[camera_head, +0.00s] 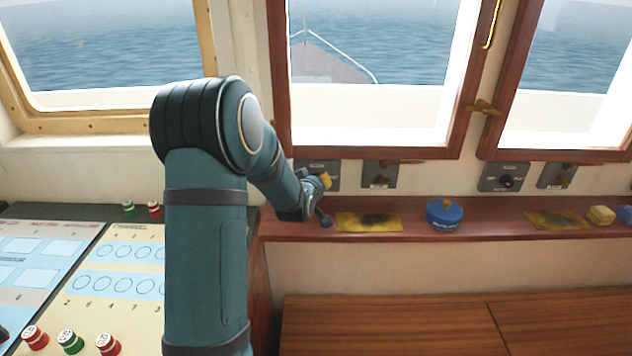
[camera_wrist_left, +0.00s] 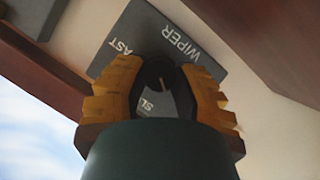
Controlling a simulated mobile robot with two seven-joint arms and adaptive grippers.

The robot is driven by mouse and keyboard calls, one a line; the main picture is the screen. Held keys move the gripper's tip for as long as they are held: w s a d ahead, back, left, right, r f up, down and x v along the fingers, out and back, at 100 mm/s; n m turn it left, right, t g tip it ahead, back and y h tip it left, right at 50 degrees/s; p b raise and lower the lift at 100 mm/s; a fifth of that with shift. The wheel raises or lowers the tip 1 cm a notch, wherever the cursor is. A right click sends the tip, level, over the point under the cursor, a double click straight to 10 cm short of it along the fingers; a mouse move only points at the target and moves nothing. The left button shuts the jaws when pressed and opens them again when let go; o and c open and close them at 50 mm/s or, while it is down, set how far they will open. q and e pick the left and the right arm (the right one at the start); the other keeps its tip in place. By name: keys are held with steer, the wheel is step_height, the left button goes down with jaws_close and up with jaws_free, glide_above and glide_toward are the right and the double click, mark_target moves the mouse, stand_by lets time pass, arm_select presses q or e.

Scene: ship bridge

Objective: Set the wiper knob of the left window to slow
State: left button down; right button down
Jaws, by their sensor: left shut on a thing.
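The wiper panel (camera_head: 318,166) is a grey plate on the wall below the red-framed window in the middle of the head view. My left gripper (camera_head: 325,181) is at this panel and hides its knob in the head view. In the left wrist view, the panel (camera_wrist_left: 205,50) shows "WIPER", part of "FAST" and "SL", the rest covered. The dark round knob (camera_wrist_left: 157,74) sits between the yellow fingers of my left gripper (camera_wrist_left: 160,78), which are shut on it. A short light mark shows on the knob; its exact setting cannot be told. My right gripper is not in view.
A wooden ledge (camera_head: 490,230) runs below the panels, with a yellow mat (camera_head: 352,222) and a blue round object (camera_head: 444,214) on it. A similar wiper panel (camera_head: 493,183) is to the right. A console (camera_head: 100,235) with coloured buttons stands at left.

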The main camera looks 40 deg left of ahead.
arm_select(q)
steer(key=shift+d+r+m+g+y+p, duration=0.1)
steer(key=shift+r+m+g+y+p, duration=0.2)
steer(key=shift+m+p, duration=0.4)
steer(key=m+g+y+p, duration=0.1)
steer(key=m+p, duration=0.1)
steer(key=p, duration=0.1)
steer(key=m+g+y+p, duration=0.1)
steer(key=m+p, duration=0.1)
steer(key=p, duration=0.2)
steer(key=shift+w+g+y, duration=0.1)
steer(key=shift+g+y, duration=0.2)
steer(key=shift+f+m+p, duration=0.1)
steer(key=shift+m+p, duration=0.45)
steer(key=shift+m, duration=0.05)
steer(key=shift+f+m+g+y+p, duration=0.1)
steer(key=shift+m+g+y+p, duration=0.2)
steer(key=shift+m+y+p, duration=0.15)
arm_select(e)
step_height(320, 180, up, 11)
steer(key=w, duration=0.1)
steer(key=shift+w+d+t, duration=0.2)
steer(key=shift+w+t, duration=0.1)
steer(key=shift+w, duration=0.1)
arm_select(q)
steer(key=c, duration=0.7)
jaws_free()
